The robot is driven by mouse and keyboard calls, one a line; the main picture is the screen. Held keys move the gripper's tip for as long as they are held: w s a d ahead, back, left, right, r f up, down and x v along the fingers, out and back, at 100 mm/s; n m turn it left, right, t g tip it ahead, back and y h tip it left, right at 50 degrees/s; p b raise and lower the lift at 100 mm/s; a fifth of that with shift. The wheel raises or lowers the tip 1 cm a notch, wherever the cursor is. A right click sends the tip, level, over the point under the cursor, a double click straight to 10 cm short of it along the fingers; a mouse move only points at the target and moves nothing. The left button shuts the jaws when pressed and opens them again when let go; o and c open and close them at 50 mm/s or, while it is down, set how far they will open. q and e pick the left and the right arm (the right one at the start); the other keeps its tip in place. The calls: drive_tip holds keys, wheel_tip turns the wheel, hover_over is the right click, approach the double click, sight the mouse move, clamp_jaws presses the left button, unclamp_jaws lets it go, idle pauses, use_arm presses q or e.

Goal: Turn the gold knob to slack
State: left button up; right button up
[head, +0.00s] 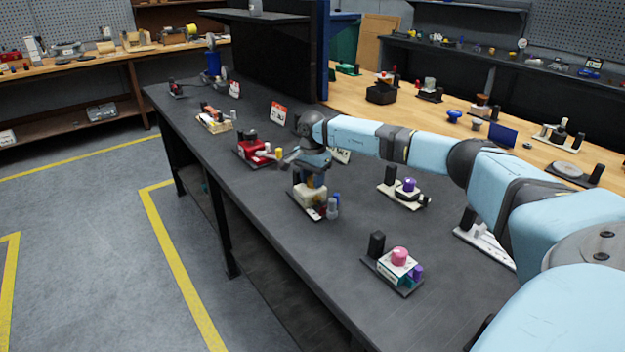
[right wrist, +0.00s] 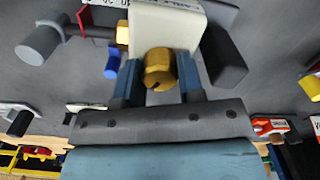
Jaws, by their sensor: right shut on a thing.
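The gold knob (right wrist: 159,70) is on the cream valve body (right wrist: 168,27) in the right wrist view, with a dark notch at its rim. The cream body also shows in the head view (head: 309,196), on a small dark plate on the bench. My right gripper (right wrist: 160,75) has one blue finger on each side of the knob and is shut on it. My left gripper is not in view.
A grey knob (head: 332,209) and a blue one (right wrist: 112,65) sit beside the cream body; a black block (right wrist: 222,58) stands close to one finger. Nearby are a red device (head: 253,148), a purple-knobbed one (head: 408,186) and a pink-knobbed one (head: 399,257).

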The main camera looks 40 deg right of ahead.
sight(312, 178)
drive_tip(key=shift+n, duration=0.6)
drive_tip(key=o, duration=0.9)
wheel_tip(312, 178, up, 14)
drive_tip(key=shift+f, duration=0.1)
idle(0.4)
